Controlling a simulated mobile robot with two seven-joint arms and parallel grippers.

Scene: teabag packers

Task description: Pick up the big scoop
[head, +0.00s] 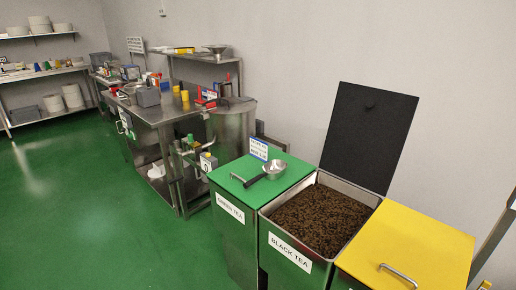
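The big scoop (276,169) has a round metal bowl and a black handle (255,181) that points to the lower left. It lies on the closed green lid (232,171) of the bin labelled green tea, near the lid's right edge. Its bowl is toward the back right, close to the open black tea bin. Neither of my grippers shows in the head view.
The black tea bin (307,267) is open and full of dark tea, its black lid (369,137) raised behind. A yellow-lidded bin (422,240) stands at right. A blue-and-white sign (258,149) stands behind the scoop. Steel tables are farther back left; green floor at left is clear.

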